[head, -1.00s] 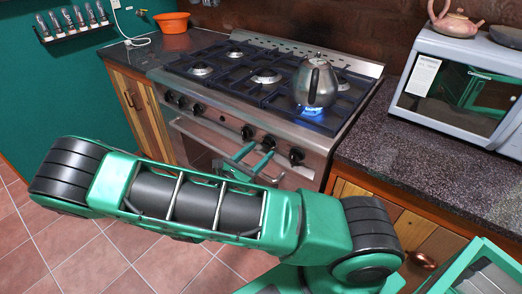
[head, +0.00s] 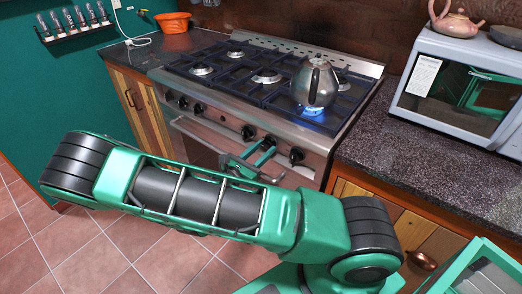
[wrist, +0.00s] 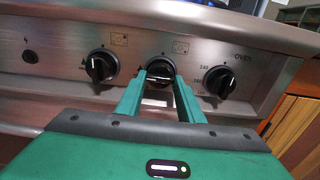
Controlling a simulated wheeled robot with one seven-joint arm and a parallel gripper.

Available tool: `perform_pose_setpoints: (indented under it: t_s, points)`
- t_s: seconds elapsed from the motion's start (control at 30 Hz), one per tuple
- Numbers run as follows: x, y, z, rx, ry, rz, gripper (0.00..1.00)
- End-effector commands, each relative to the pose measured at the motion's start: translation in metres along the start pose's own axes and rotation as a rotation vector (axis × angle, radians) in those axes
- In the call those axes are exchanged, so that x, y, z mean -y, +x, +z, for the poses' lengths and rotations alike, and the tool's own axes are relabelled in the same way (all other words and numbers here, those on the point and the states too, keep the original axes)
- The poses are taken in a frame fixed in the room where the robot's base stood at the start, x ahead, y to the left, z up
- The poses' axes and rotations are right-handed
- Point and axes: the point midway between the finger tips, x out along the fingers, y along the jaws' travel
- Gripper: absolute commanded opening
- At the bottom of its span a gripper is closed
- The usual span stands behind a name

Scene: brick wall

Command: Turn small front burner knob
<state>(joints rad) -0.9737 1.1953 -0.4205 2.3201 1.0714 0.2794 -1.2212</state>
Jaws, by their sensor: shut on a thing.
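The stove (head: 225,140) has a row of black knobs on its steel front panel. My gripper (head: 263,155) reaches up to this panel from below, and in the wrist view my gripper (wrist: 161,76) is shut on the middle knob (wrist: 160,70). Its two green fingers stand at the left and right of that knob, which is partly hidden. Another knob (wrist: 101,66) is on the left, and the oven-labelled knob (wrist: 219,81) is on the right. A metal kettle (head: 315,84) stands on the front right burner, over a blue flame (head: 313,111).
The oven handle (head: 200,140) runs below the knobs, close to my gripper. A dark counter (head: 420,150) with a microwave (head: 455,90) is on the right. The tiled floor (head: 90,240) in front is clear.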

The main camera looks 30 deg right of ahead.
Motion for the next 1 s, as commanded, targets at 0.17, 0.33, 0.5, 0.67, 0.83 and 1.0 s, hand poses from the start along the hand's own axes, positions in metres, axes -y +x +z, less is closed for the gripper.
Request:
perform_pose_setpoints:
  t_s: [0.17, 0.33, 0.5, 0.67, 0.83, 1.0]
  points:
    - [-0.0036, -0.0012, 0.0004, 0.0, 0.063, 0.007, 0.12]
    - [-0.0046, -0.0017, 0.0006, 0.0, 0.175, 0.009, 0.12]
    - [-0.0056, -0.0023, 0.0009, -0.001, 0.327, 0.01, 0.12]
    - [-0.0065, -0.0028, 0.001, -0.003, 0.48, 0.012, 0.12]
    - [-0.0072, -0.0032, 0.0013, -0.004, 0.643, 0.013, 0.12]
    - [-0.0078, -0.0034, 0.0016, -0.005, 0.804, 0.013, 0.12]
